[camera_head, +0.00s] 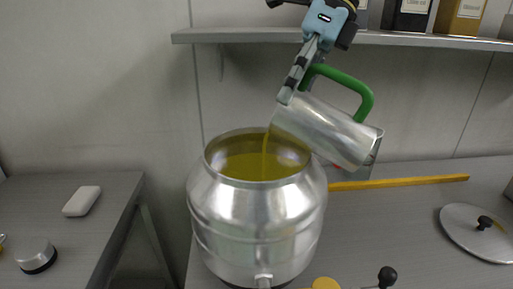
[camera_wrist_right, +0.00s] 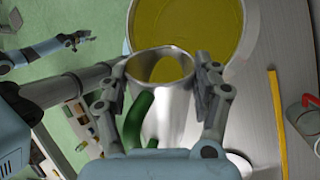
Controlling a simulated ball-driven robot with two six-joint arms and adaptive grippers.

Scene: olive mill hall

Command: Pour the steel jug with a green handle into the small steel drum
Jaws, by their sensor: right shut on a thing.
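The steel jug with a green handle (camera_head: 325,130) is tilted, mouth down to the left, over the small steel drum (camera_head: 258,215). A thin yellow-green stream runs from its lip into the drum, where yellow-green oil shows inside. My right gripper (camera_head: 290,92) is shut on the jug near its mouth. In the right wrist view its fingers (camera_wrist_right: 164,85) are on both sides of the jug (camera_wrist_right: 175,125), and the drum's oil-filled opening (camera_wrist_right: 195,25) lies beyond. My left gripper (camera_wrist_right: 82,40) shows small in the right wrist view, away from the drum; its jaws are unclear.
A round steel lid with a black knob (camera_head: 478,232) lies on the right bench. A yellow stick (camera_head: 400,183) lies behind the drum. A wall shelf (camera_head: 420,41) with containers is close above. The left bench holds a white block (camera_head: 82,201) and a small metal knob-like thing (camera_head: 36,255).

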